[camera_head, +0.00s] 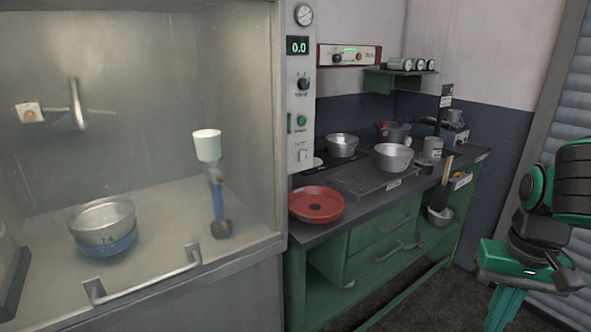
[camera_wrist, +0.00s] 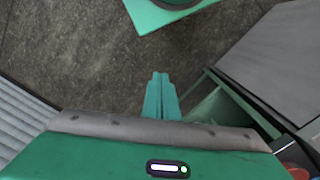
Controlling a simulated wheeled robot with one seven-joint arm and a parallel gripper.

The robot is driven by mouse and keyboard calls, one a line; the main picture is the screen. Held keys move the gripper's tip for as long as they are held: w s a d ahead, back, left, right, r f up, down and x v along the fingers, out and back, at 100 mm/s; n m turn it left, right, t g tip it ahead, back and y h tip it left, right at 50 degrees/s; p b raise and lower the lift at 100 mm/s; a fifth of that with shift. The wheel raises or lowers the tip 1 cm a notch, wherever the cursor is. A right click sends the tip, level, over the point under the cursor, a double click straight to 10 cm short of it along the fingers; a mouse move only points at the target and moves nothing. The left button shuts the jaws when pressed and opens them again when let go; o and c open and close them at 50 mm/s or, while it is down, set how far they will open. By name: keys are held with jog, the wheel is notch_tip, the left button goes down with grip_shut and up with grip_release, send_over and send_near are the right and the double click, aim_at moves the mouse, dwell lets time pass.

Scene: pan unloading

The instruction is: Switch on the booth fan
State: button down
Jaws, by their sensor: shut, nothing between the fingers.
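The booth (camera_head: 265,120) stands at the left with a clear front and a bar handle (camera_head: 145,277). Its control panel (camera_head: 301,70) is the upright strip on its right edge. The labels are too small to read. My gripper (camera_head: 503,316) is at the far right, well away from the panel, pointing down. In the wrist view my gripper (camera_wrist: 160,80) is shut and empty above the floor.
Inside the booth are a metal pan (camera_head: 103,222) on a blue ring and a blue stand with a white cup (camera_head: 207,145). A green bench (camera_head: 330,232) right of the panel holds a red dish (camera_head: 316,205) and metal pans (camera_head: 393,157). Floor (camera_head: 430,300) between bench and arm is clear.

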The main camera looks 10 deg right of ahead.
jog(key=w+a+n+t, duration=0.3)
jog(key=w+n, duration=0.4)
jog(key=w, duration=0.4)
jog(key=w+a+n+t, duration=0.3)
jog(key=w+n, duration=0.5)
jog(key=w, duration=0.4)
jog(key=w+a+r+n+t+y, duration=0.3)
jog(key=w+a+r+n+t, duration=0.1)
jog(key=w+a+n, duration=0.3)
jog(key=w+a+r+n+t+y, duration=0.3)
jog(key=w+a+n, duration=0.4)
jog(key=w+a, duration=0.4)
jog(key=shift+w+r+n+t+y, duration=0.3)
jog(key=shift+w+r+t+y, duration=0.15)
jog(key=shift+w+t, duration=0.5)
